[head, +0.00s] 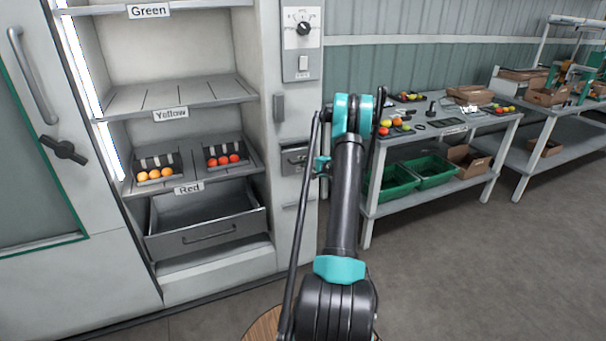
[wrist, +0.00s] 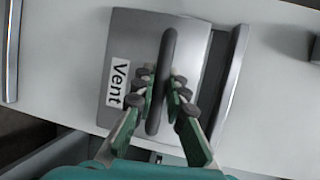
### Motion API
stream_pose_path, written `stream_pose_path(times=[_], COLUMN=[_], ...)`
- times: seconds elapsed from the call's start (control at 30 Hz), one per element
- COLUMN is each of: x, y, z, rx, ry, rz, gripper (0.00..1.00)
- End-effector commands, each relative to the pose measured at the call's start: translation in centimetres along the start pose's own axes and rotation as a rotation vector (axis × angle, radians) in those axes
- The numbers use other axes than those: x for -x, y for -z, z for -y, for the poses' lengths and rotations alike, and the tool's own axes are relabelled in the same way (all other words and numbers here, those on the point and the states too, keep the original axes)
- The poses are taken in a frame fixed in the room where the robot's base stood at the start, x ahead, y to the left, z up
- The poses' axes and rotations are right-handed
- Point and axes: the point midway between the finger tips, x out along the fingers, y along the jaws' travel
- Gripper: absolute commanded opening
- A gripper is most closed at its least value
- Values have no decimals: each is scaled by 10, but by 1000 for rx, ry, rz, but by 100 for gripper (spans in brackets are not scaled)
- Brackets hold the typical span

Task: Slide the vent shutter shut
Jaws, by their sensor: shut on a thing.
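The vent shutter (wrist: 140,50) is a grey metal plate with a white "Vent" label and a dark bar handle (wrist: 168,45), seen close up in the wrist view. My gripper (wrist: 162,90) has its green fingers on either side of the handle and is shut on it. A dark gap (wrist: 212,68) shows between the plate and a raised metal edge to its right. In the head view the vent shutter (head: 293,160) is on the cabinet's front column, partly hidden behind my arm. The fingertips are hidden in that view.
The cabinet has labelled shelves, and its lower drawer (head: 208,235) stands open left of the vent. A control panel (head: 303,45) is above. A table (head: 448,131) with produce and green crates (head: 434,170) stands right. The floor in front is clear.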

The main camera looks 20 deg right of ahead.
Motion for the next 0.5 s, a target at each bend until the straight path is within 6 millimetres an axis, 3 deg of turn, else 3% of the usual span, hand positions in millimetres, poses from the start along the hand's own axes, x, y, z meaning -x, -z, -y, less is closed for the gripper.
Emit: stream_pose_path(times=[0.2,0.5], x=[6,7], y=[-1,-1], z=[29,34], rx=[-1,-3], ry=[1,5], rz=[-3,-3], gripper=[0,0])
